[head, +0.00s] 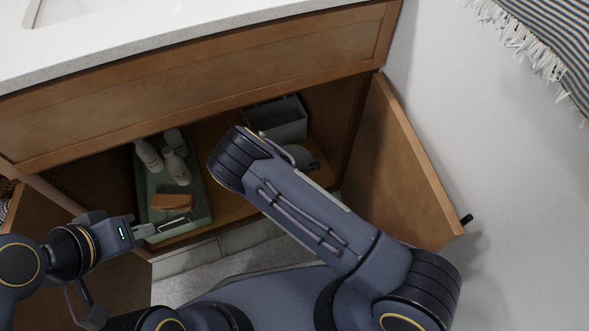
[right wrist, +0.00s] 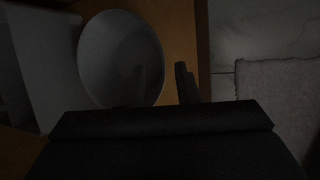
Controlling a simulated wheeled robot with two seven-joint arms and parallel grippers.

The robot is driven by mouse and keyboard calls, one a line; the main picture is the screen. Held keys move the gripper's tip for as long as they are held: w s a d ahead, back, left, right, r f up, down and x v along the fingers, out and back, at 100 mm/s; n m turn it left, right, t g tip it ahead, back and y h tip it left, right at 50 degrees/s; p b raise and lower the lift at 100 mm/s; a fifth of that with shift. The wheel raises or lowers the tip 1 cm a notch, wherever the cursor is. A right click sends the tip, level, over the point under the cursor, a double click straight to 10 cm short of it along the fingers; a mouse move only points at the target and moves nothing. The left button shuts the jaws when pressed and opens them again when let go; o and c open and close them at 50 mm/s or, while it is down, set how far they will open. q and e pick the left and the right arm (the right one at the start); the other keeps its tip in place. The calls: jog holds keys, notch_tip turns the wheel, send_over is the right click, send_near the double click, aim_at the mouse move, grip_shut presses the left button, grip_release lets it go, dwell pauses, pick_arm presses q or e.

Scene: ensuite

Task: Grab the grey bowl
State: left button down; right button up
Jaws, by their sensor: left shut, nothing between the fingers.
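The grey bowl (right wrist: 108,55) stands in the cabinet, its round opening facing the right wrist camera. In the head view only a part of the bowl (head: 302,155) shows beside my right forearm. My right gripper (right wrist: 162,84) is open over the bowl's right rim in the right wrist view. One dark finger shows outside the rim and a fainter finger shape shows within the bowl's outline. The picture is dark, and contact cannot be told. My left gripper (head: 144,230) is shut and empty at the front left corner of the green tray.
The green tray (head: 197,216) holds white bottles (head: 177,168) and a tan block (head: 171,202). A grey box (head: 279,120) stands behind the bowl. The open cabinet door (head: 403,165) bounds the right side. The countertop (head: 150,35) overhangs above.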

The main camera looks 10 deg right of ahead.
jog(key=b+x, duration=0.1)
jog(key=x, duration=0.1)
jog(key=b+x, duration=0.1)
jog(key=x, duration=0.2)
jog(key=a+b+x, duration=0.1)
jog(key=x, duration=0.1)
jog(key=shift+s+f+b, duration=0.1)
jog(key=shift+f+b, duration=0.25)
jog(key=shift+f, duration=0.2)
jog(key=shift+w+d+f, duration=0.2)
jog(key=shift+f, duration=0.15)
jog(key=shift+r, duration=0.1)
grip_shut()
